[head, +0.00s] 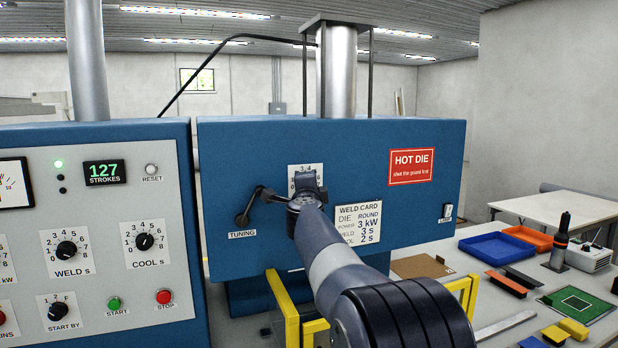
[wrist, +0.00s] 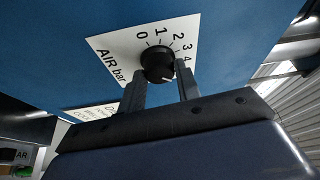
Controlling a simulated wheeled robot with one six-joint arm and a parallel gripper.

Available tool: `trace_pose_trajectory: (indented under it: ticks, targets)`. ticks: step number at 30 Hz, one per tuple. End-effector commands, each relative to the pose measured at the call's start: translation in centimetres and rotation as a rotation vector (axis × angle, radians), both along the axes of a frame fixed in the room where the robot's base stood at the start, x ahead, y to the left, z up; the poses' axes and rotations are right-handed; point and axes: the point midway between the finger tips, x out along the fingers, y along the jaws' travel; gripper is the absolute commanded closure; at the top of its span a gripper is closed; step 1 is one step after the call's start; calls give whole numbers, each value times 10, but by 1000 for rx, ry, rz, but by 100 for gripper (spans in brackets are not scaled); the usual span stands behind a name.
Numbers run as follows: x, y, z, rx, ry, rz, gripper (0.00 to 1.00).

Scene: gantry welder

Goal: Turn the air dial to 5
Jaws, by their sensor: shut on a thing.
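The air dial (wrist: 158,63) is a round black knob on a white plate (wrist: 110,47) marked AIR bar, on the blue machine face. In the wrist view the numbers 0 to 4 show around it; higher numbers are hidden behind a finger. A small pale mark shows on the knob's lower right side, past the 4, but its exact reading is unclear. My gripper (wrist: 162,74) has one finger on each side of the knob and is shut on it. In the head view my gripper (head: 307,186) covers the knob, and only the plate's upper part (head: 304,169) shows.
A black tuning lever (head: 245,215) sits just left of my gripper. A weld card (head: 358,222) and a red hot-die sign (head: 411,166) are on the right. A yellow guard frame (head: 284,310) stands below. The left panel holds the weld dial (head: 66,250) and cool dial (head: 145,241).

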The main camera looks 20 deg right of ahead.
Motion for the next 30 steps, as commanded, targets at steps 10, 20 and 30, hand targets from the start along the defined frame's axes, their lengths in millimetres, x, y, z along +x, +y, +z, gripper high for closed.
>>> trace_pose_trajectory:
  ticks: [10,20,30]
  targets:
    - [0,0,0,49,0,0,91]
    - [0,0,0,48,1,0,67]
    - [0,0,0,48,0,0,46]
